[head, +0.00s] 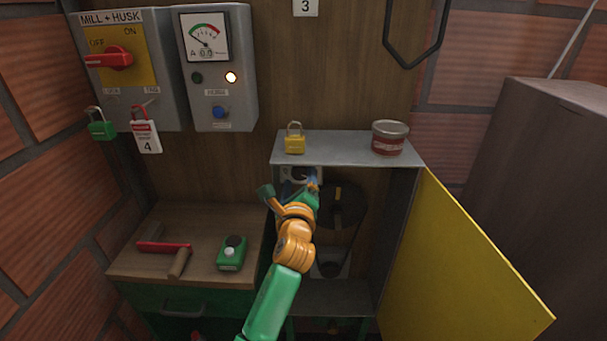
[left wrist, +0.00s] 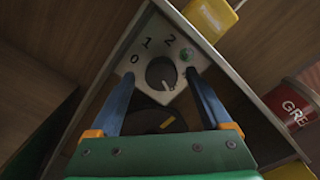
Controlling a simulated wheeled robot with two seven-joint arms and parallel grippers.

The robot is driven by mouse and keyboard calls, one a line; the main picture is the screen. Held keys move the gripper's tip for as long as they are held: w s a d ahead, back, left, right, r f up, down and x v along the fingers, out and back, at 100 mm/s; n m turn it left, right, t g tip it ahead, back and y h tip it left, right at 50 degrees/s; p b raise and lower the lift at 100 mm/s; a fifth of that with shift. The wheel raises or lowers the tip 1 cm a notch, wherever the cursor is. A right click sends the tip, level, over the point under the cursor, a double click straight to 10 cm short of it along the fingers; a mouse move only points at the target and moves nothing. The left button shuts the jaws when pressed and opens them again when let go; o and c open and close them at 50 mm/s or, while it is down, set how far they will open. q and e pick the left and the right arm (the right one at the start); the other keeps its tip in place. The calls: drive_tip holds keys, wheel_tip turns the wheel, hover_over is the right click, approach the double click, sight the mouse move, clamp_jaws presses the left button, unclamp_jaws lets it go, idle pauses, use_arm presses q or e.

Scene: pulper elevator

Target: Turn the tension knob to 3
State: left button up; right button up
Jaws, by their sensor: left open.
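The tension knob (left wrist: 162,73) is a dark round knob on a pale plate in the left wrist view. The digits 0, 1 and 2 show around it; a 3 is not readable, and I cannot tell which digit the knob points at. My left gripper (left wrist: 160,80) is open, with one blue finger on each side of the knob; I cannot tell whether they touch it. In the head view my left gripper (head: 296,189) reaches into the open cabinet (head: 348,148) and largely hides the knob. My right gripper is not in view.
A yellow padlock (head: 295,144) and a red grease tin (head: 389,138) stand on the cabinet top. The yellow door (head: 455,265) hangs open at right. A dark pulley (head: 343,205) sits inside.

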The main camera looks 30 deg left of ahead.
use_arm(q)
drive_tip(key=shift+w+a, duration=0.25)
drive_tip(key=shift+w, duration=0.3)
drive_tip(key=shift+d, duration=0.1)
drive_tip(key=shift+s, duration=0.1)
clamp_jaws()
